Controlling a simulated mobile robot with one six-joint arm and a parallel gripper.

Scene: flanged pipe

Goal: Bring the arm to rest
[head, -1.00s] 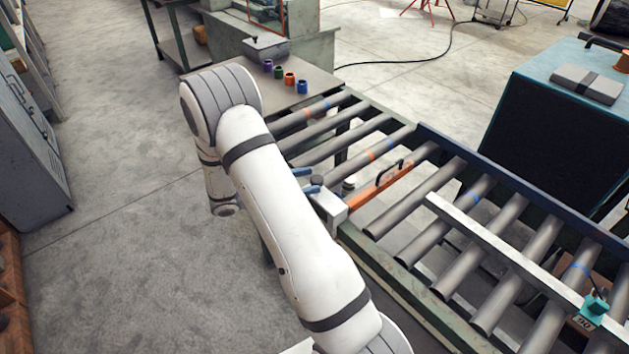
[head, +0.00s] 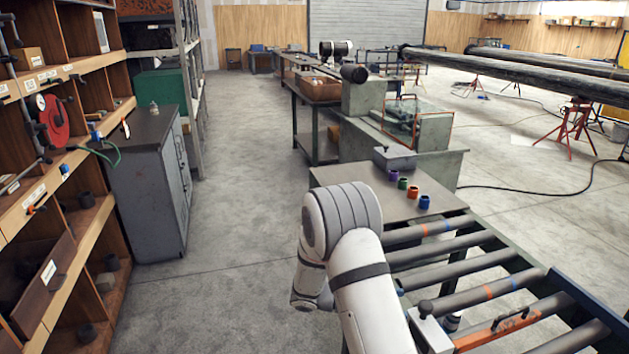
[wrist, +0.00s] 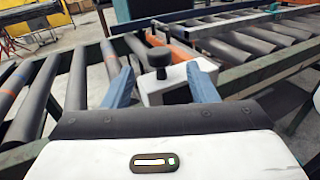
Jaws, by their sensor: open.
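My arm (head: 372,300) is bent, white with dark bands, and reaches beside the roller conveyor in the head view. My gripper (wrist: 162,86) shows in the wrist view as two blue fingers spread wide, with nothing gripped. A white block (wrist: 180,75) with a black knob (wrist: 157,58) appears between and just beyond the fingertips; a small gap to each finger shows. In the head view the white block (head: 432,335) sits at the conveyor's near edge, at the end of an orange bar (head: 500,328). My arm mostly hides the gripper there.
The roller conveyor (head: 460,268) lies at the lower right. A grey table (head: 345,181) behind it holds several coloured cups and a grey box (head: 395,158). A grey cabinet (head: 150,190) and wooden shelves (head: 50,200) stand left. The floor (head: 235,270) between is clear.

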